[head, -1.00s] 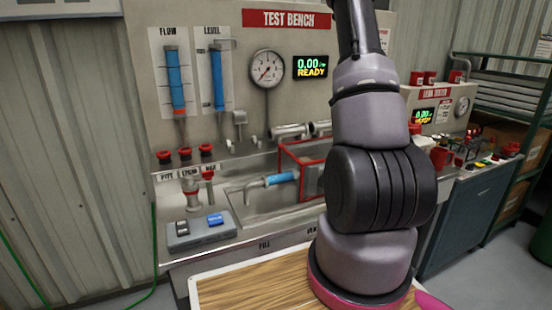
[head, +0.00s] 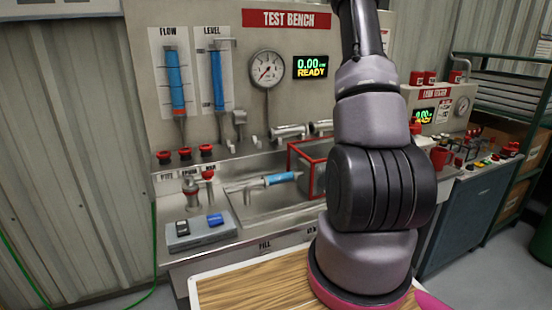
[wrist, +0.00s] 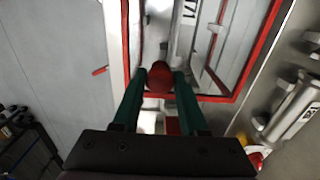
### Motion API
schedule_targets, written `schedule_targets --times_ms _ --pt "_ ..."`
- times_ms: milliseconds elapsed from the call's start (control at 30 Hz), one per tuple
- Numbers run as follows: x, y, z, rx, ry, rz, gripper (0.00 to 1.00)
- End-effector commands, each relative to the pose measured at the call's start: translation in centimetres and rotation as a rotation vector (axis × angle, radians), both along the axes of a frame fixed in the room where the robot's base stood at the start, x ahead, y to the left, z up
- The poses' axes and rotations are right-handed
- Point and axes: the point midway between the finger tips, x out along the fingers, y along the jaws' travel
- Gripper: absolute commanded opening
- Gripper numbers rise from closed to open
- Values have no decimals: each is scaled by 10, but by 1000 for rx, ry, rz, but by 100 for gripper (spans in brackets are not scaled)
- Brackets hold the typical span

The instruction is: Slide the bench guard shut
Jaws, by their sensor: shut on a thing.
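The bench guard, a clear box with red edges (head: 289,165), stands over the right part of the sink on the test bench. My arm hides its right part. In the wrist view its red frame (wrist: 262,48) runs along both sides and across in front of my gripper. My gripper (wrist: 160,78) has its two green fingers on either side of a red knob (wrist: 160,74) at the guard's edge and is shut on it. In the head view my gripper is hidden behind my arm.
A blue-bodied part (head: 282,178) lies across the sink, left of the guard. A grey box with two switches (head: 198,230) sits at the front left of the bench. A wooden board (head: 250,290) is in front. Pipe fittings (head: 290,131) stick out behind the guard.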

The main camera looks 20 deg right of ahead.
Motion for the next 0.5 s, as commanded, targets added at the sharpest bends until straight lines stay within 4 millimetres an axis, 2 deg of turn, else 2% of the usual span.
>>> schedule_targets --times_ms 333,500 --pt "1 -1 0 0 -1 1 11" --pt "1 -9 0 0 0 -1 11"
